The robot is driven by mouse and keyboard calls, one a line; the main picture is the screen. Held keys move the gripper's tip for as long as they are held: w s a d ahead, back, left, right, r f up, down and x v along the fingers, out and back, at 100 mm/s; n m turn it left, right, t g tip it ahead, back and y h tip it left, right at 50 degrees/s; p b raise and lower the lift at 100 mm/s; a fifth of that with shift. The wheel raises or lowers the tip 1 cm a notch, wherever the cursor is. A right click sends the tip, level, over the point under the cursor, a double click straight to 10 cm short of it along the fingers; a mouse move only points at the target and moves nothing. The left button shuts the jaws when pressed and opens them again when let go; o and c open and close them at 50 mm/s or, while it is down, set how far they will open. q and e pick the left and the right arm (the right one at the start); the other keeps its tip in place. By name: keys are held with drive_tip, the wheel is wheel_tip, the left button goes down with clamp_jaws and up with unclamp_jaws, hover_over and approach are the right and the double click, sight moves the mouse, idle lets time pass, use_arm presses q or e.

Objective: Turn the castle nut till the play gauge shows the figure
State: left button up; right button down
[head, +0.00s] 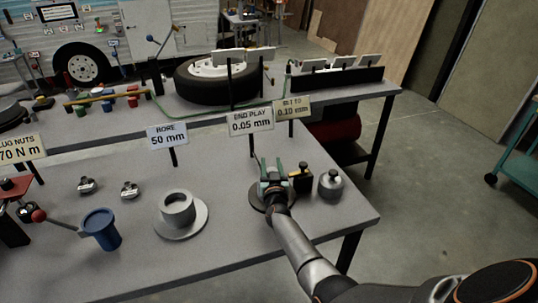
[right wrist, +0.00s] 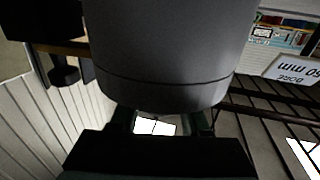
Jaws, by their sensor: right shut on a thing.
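My right gripper (head: 272,180) is at a round dark base (head: 258,201) near the bench's right end, shut on a part there. That part is largely covered by the fingers, so I cannot make out the castle nut's notches. A white sign (head: 250,121) above it reads END PLAY 0.05 mm. A tan plate (head: 292,108) beside the sign seems to read 0.10 mm; its upper line is unclear. In the right wrist view a large grey cylinder (right wrist: 168,50) fills the top; I cannot tell what it is. My left gripper is not in view.
Right of the gripper stand a dark block with a knob (head: 302,182) and a grey knobbed cylinder (head: 331,185). A flanged grey ring (head: 177,210) and a blue cup (head: 102,230) stand to the left. A rear bench holds a tyre (head: 215,85).

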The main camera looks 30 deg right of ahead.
drive_tip(key=shift+a+m+g+h, duration=0.1)
drive_tip(key=shift+m+g+h, duration=0.35)
drive_tip(key=shift+h, duration=0.25)
drive_tip(key=shift+s+d+f+m+g+h+b, duration=0.1)
drive_tip(key=shift+d+f+m+g+h+b, duration=0.1)
drive_tip(key=shift+m+g+h+b, duration=0.55)
drive_tip(key=h, duration=0.1)
drive_tip(key=m+g+b, duration=0.1)
drive_tip(key=m+g+h, duration=0.1)
drive_tip(key=shift+s+d+h, duration=0.25)
drive_tip(key=shift+h, duration=0.1)
drive_tip(key=shift+s+d+r+m+g+h+b, duration=0.15)
drive_tip(key=shift+m+g+h+b, duration=0.15)
drive_tip(key=shift+m+g+b, duration=0.15)
drive_tip(key=shift+c, duration=1.9)
unclamp_jaws()
